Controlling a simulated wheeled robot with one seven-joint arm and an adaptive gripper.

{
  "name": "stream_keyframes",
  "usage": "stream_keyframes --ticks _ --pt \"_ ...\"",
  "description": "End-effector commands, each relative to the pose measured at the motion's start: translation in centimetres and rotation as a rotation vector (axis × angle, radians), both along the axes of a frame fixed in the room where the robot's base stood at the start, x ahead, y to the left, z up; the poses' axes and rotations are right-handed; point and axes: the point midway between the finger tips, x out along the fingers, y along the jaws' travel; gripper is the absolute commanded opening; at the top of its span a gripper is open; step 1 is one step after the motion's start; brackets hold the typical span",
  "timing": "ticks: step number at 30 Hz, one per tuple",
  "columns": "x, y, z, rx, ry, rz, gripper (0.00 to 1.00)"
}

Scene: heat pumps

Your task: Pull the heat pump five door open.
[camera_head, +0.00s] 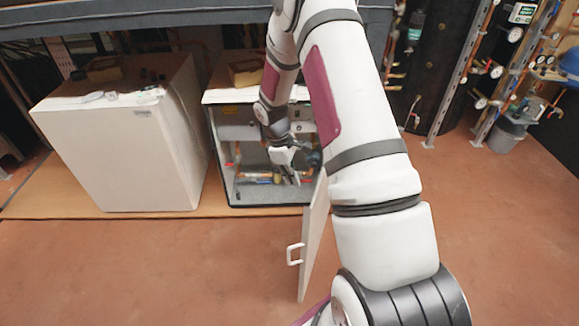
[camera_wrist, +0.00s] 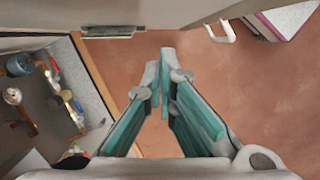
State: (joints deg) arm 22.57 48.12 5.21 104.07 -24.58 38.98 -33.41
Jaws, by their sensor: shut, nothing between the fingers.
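The heat pump door (camera_head: 314,240) is a white panel standing swung out from the front of its open cabinet (camera_head: 225,165), hinged at the cabinet's right side. My gripper (camera_head: 291,178) is in front of the cabinet opening, left of the door. Its fingers (camera_wrist: 160,62) are shut and empty, apart from the handle. My arm hides part of the cabinet and door.
Pipes and valves (camera_wrist: 55,85) fill the open cabinet. A closed white unit (camera_head: 120,145) stands to its left. A grey bucket (camera_head: 505,132) and pipework with gauges stand at the back right. The reddish floor in front is clear.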

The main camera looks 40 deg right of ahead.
Motion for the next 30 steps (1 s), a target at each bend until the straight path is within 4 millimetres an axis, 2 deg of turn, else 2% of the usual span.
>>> stream_keyframes --ticks 4,7,12,26,30 --pt "-0.7 -0.4 -2.8 0.001 0.004 -0.001 0.00" --pt "-2.2 -1.5 -2.3 -0.001 0.002 -0.003 0.00" --pt "-3.4 -2.4 -2.3 0.000 0.001 -0.002 0.00" --pt "-3.8 -2.7 -2.3 -0.001 0.000 0.000 0.00" --pt "-5.3 -3.7 -2.2 -0.002 0.003 0.030 0.00"
